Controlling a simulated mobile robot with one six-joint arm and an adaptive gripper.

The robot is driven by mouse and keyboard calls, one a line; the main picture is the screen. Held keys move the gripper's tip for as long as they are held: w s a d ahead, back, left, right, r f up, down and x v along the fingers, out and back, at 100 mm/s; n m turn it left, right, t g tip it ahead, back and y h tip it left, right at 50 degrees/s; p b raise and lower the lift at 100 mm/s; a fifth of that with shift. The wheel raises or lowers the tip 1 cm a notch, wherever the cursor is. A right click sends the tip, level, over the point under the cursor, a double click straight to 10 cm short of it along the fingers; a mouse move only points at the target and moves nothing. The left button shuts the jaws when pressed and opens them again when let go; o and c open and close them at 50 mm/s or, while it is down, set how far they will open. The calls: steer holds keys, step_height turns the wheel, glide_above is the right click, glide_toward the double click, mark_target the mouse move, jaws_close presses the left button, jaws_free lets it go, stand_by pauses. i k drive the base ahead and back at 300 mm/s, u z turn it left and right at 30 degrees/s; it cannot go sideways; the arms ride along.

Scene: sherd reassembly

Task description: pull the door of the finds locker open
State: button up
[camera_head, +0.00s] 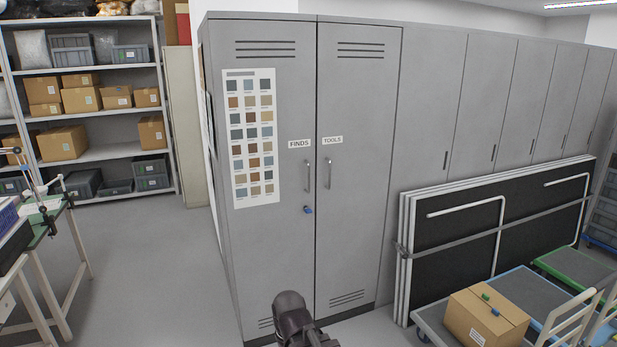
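The finds locker door (262,220) is the left door of a grey two-door metal locker, with a "FINDS" label (299,144) at its upper right. It is shut. Its vertical bar handle (307,175) is near the right edge, and a blue key or tag (308,209) sits at a lock below it. A color chart (251,138) is on the door. A dark rounded part of my arm (291,315) shows at the bottom, in front of the locker's base. My gripper's fingers are not in view.
The right door, labelled "TOOLS" (332,140), is shut. Folded panels (490,230) lean right of the locker, beside trolleys and a cardboard box (485,318). Shelving (85,110) and a bench (40,240) are at left. The floor (150,265) between bench and locker is clear.

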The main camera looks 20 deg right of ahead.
mark_target(264, 72)
steer(key=z, duration=0.25)
steer(key=i, duration=1.15)
steer(key=u, duration=0.2)
